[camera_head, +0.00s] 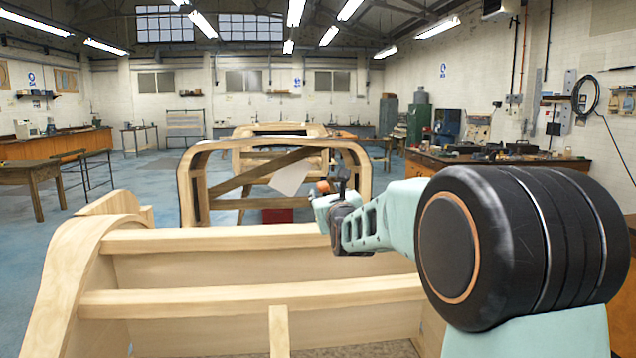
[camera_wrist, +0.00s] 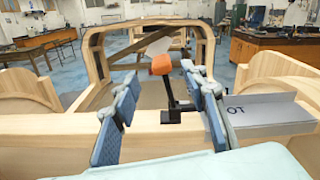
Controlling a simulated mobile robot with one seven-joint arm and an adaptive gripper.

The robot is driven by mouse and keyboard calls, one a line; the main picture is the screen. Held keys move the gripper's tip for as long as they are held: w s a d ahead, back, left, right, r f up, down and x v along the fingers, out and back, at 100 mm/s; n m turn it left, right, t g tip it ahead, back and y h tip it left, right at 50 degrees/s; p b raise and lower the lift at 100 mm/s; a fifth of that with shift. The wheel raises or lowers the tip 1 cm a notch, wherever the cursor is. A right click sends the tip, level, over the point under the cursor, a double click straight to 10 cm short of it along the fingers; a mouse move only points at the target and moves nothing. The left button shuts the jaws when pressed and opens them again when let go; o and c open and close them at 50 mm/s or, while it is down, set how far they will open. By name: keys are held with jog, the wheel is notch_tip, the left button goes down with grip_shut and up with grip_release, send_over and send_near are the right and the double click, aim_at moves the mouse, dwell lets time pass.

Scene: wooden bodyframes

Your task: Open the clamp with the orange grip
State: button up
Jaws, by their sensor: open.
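The clamp has an orange grip (camera_wrist: 160,64) on top of a dark upright lever and a black body (camera_wrist: 173,103), standing at the wooden rail of the bodyframe in the wrist view. In the head view its orange grip (camera_head: 322,186) shows just past my gripper, and most of the clamp is hidden. My gripper (camera_wrist: 160,92) is open, with its blue-padded fingers on either side of the clamp in the picture. The clamp's lever and grip appear between the fingers, slightly nearer the right one. I see no clear contact. My gripper (camera_head: 330,208) also shows in the head view.
The near wooden bodyframe (camera_head: 250,297) has several rails beneath my arm. Another bodyframe (camera_head: 187,195) with an arched top stands behind it. A grey panel with lettering (camera_wrist: 268,113) lies right of the gripper. Workbenches (camera_head: 480,165) stand along the right side. Blue floor is open at left.

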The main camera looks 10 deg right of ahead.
aim_at(322, 183)
jog(key=w+p, duration=0.3)
jog(key=w, duration=0.7)
jog(key=shift+w, duration=0.15)
jog(key=shift+c, duration=0.5)
grip_shut()
